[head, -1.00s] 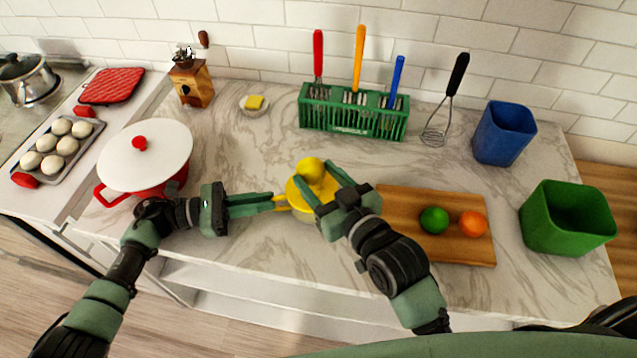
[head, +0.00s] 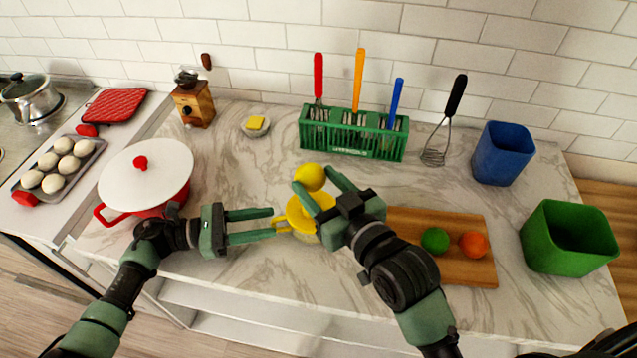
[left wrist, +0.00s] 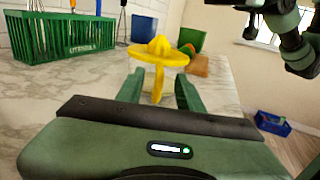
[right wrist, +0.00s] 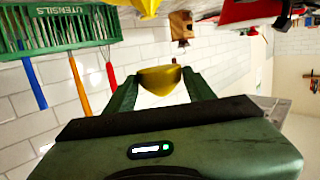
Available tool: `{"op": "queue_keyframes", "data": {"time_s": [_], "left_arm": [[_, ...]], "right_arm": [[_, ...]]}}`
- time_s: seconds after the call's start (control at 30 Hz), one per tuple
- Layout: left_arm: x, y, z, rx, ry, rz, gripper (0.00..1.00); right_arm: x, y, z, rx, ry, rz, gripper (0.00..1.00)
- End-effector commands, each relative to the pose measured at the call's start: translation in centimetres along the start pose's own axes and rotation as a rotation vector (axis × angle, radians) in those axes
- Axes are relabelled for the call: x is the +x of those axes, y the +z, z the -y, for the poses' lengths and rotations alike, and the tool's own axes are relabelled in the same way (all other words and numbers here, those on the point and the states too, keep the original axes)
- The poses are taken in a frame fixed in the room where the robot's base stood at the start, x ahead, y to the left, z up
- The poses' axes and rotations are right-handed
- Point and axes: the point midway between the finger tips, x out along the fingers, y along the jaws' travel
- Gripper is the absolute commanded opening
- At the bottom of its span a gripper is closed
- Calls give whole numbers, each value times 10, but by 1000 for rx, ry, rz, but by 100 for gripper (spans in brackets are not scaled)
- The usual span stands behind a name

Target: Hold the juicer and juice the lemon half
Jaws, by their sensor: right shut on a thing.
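The yellow juicer (head: 303,218) stands on the counter's front part, and its bare cone (left wrist: 158,46) shows in the left wrist view. My left gripper (head: 276,222) is open and level, with its fingers on either side of the juicer's handle (left wrist: 158,84), apart from it. My right gripper (head: 312,188) is shut on the yellow lemon half (head: 309,177), which it holds above the juicer, apart from it. In the right wrist view the lemon half (right wrist: 160,78) sits between the fingertips, and part of the juicer (right wrist: 146,6) shows at the top edge.
A red pot (head: 147,176) stands left. A green utensil rack (head: 352,140) is behind. Blue (head: 503,153) and green (head: 568,238) bins stand right.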

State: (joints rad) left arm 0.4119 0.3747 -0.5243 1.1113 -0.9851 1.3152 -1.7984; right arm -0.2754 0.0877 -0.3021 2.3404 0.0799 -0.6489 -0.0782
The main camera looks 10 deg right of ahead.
Motion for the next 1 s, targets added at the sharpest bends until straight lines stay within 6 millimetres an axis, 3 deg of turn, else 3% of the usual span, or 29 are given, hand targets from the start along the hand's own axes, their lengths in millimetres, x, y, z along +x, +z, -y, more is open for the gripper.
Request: {"op": "queue_keyframes", "data": {"time_s": [0.37,0.8,1.0], "left_arm": [[-9,-1,0,-1,1,-2,36],[-94,-1,-1,-1,3,-3,36],[-116,0,-1,-1,1,0,36]], "right_arm": [[0,0,0,0,0,0,15],[0,0,0,0,0,0,15],[0,0,0,0,0,0,15]]}}
